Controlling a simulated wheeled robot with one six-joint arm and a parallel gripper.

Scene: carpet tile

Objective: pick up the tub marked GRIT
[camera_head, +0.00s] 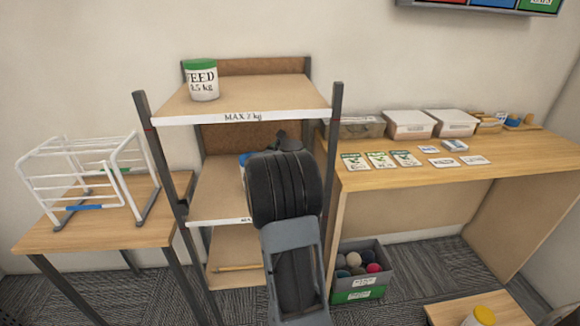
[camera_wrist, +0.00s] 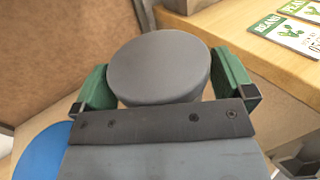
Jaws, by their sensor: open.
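In the wrist view my gripper (camera_wrist: 164,78) is open, with one green finger on each side of a round grey-lidded tub (camera_wrist: 160,65). I cannot tell whether the fingers touch it. Its side and any label are hidden, so I cannot read GRIT on it. A blue lid (camera_wrist: 40,152) shows at the lower left of the wrist view. In the head view a blue-lidded thing (camera_head: 244,158) on the middle shelf is mostly hidden behind my arm, which also hides the grey-lidded tub and my fingers.
A green-lidded tub marked FEED (camera_head: 203,82) stands on the top shelf (camera_head: 265,92), above the middle shelf (camera_head: 212,193). Dark posts flank the shelves. A right-hand table (camera_head: 400,182) holds seed packets and boxes. A white wire rack (camera_head: 85,180) stands left. A yellow-lidded tub (camera_head: 483,315) is lower right.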

